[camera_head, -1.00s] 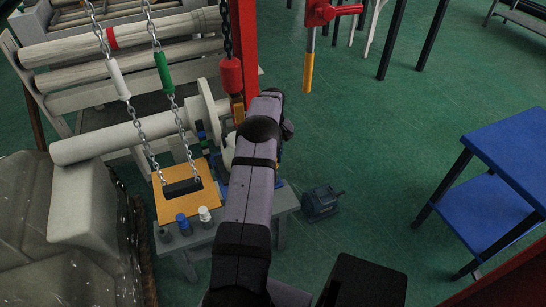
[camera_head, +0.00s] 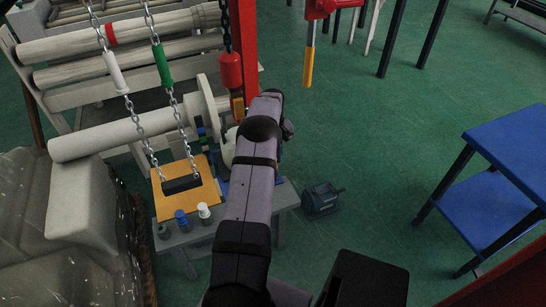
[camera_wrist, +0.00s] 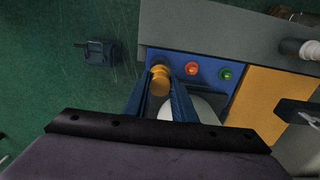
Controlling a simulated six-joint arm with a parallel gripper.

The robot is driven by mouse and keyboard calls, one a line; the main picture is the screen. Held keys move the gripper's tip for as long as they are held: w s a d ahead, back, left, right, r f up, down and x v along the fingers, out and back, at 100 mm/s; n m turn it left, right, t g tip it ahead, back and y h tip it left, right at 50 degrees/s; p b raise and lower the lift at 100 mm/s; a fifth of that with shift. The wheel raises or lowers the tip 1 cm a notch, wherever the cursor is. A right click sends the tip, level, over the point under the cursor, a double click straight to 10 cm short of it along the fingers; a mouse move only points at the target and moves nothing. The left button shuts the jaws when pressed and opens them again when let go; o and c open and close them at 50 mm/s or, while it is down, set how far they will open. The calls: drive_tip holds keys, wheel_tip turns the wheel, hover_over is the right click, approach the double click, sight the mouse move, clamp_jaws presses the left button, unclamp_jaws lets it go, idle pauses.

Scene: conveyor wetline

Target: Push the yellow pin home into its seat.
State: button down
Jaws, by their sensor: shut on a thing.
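The yellow pin (camera_wrist: 160,82) shows in the wrist view between the tips of my two blue fingers. My gripper (camera_wrist: 161,92) is shut on it. The pin stands at the left end of a blue plate (camera_wrist: 208,84) that also bears a red round piece (camera_wrist: 192,68) and a green one (camera_wrist: 226,73). The seat is hidden under the pin and fingers, and I cannot tell how deep the pin sits. In the head view my arm covers the gripper and pin.
The plate is on a grey bench (camera_wrist: 190,22). An orange plate (camera_head: 171,208) with a dark slot, under two hanging chains, lies beside it. Blue and white knobs (camera_head: 181,217) stand at the bench's front edge. A blue motor (camera_head: 322,200) sits on the green floor, right.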

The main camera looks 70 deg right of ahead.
drive_tip(key=shift+f+b, duration=0.75)
drive_tip(key=shift+f, duration=0.45)
drive_tip(key=c, duration=1.4)
unclamp_jaws()
drive_tip(key=shift+r, duration=0.15)
drive_tip(key=shift+r+b, duration=0.5)
drive_tip(key=shift+r, duration=3.05)
